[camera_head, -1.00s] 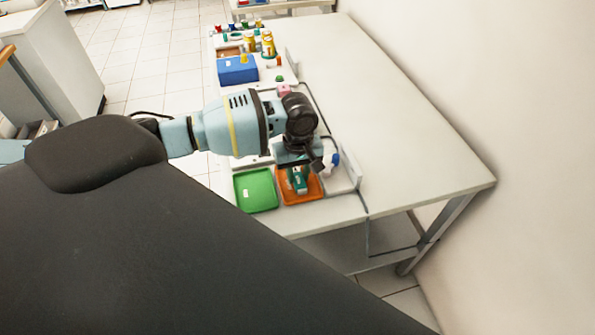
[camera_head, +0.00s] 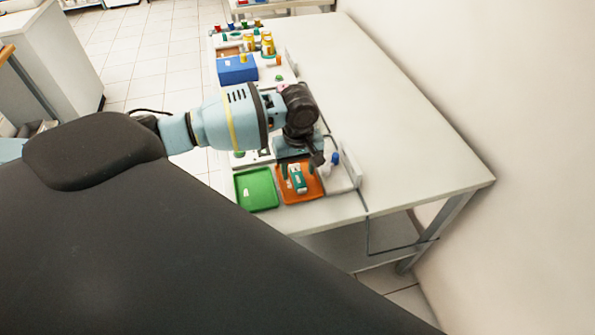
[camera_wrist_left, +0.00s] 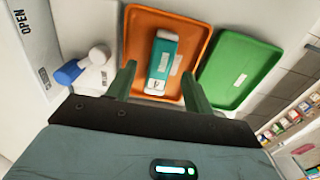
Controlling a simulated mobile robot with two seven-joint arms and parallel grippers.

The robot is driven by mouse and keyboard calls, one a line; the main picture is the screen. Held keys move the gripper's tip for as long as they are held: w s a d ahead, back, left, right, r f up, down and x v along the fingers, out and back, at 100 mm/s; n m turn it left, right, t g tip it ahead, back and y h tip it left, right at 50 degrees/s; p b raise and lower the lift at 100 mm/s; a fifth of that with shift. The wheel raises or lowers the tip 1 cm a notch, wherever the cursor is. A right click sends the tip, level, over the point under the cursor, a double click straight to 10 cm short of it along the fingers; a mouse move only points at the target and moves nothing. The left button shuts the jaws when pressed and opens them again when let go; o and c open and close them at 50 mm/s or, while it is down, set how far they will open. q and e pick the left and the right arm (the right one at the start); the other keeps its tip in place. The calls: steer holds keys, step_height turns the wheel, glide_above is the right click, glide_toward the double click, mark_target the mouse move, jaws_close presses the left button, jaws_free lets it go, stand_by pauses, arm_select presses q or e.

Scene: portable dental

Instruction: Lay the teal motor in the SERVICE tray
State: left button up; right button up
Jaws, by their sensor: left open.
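The teal motor (camera_head: 297,179), with white labels and a white end, lies in the orange tray (camera_head: 313,194). In the left wrist view the motor (camera_wrist_left: 163,63) lies flat on the floor of the orange tray (camera_wrist_left: 143,22), apart from my fingers. My left gripper (camera_head: 299,170) is open just over the near part of that tray. In the left wrist view its two green fingers (camera_wrist_left: 160,80) stand wide apart with nothing between their tips. I cannot read the labels on the trays. My right gripper is not in view.
A green tray (camera_head: 256,190) stands empty beside the orange one. A blue-capped white part (camera_head: 335,159) sits on the other side. A blue box (camera_head: 237,69) and several small coloured items are farther along the table (camera_head: 390,130). The table's wall side is clear.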

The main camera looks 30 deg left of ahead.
arm_select(q)
step_height(320, 180, up, 5)
steer(key=shift+f+p, duration=0.1)
steer(key=shift+p, duration=0.2)
steer(key=shift+r, duration=0.7)
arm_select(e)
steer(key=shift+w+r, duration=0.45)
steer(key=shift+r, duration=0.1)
